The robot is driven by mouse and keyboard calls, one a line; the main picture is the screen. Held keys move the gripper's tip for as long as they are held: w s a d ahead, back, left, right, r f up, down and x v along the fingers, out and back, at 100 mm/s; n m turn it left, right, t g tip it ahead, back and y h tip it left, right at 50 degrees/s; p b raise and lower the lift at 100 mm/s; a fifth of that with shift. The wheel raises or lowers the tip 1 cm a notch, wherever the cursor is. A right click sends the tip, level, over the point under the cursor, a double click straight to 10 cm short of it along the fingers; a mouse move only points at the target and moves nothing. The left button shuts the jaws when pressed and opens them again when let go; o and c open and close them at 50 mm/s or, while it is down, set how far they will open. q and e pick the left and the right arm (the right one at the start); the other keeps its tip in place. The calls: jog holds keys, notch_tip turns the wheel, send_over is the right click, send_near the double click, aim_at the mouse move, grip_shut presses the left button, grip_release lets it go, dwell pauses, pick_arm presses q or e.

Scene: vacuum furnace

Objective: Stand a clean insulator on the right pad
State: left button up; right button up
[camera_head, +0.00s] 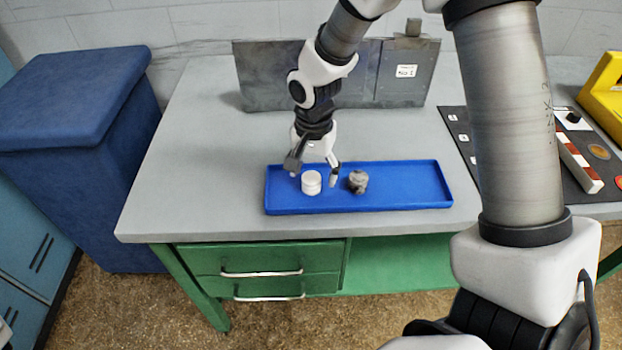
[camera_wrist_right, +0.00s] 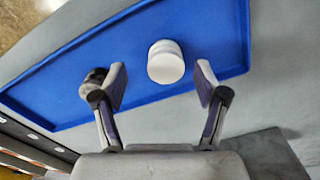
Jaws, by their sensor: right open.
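A clean white insulator (camera_head: 311,183) stands upright in the left part of the blue tray (camera_head: 410,185). A dark, stained insulator (camera_head: 358,182) is to its right in the same tray. My right gripper (camera_head: 314,178) is open and low over the tray, its fingers to either side of the white insulator. In the right wrist view the white insulator (camera_wrist_right: 166,62) lies just ahead of the gap between the open fingertips (camera_wrist_right: 162,84), with nothing held. The dark insulator (camera_wrist_right: 94,86) is just outside one finger there. No pad can be made out for certain. My left gripper is out of view.
A grey metal panel with a label (camera_head: 407,71) stands at the back of the grey table (camera_head: 190,170). A black mat (camera_head: 462,130) with a red-and-white block (camera_head: 580,163) and a yellow object (camera_head: 606,88) are at the right. The table left of the tray is clear.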

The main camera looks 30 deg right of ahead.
aim_at(311, 178)
jog(key=f, duration=0.1)
jog(key=w+f, duration=0.1)
jog(key=f, duration=0.1)
jog(key=shift+f, duration=0.2)
jog(key=shift+s+r, duration=0.15)
jog(key=shift+s, duration=0.05)
jog(key=shift+c, duration=1.3)
jog(key=shift+a, duration=0.1)
jog(key=c, duration=1)
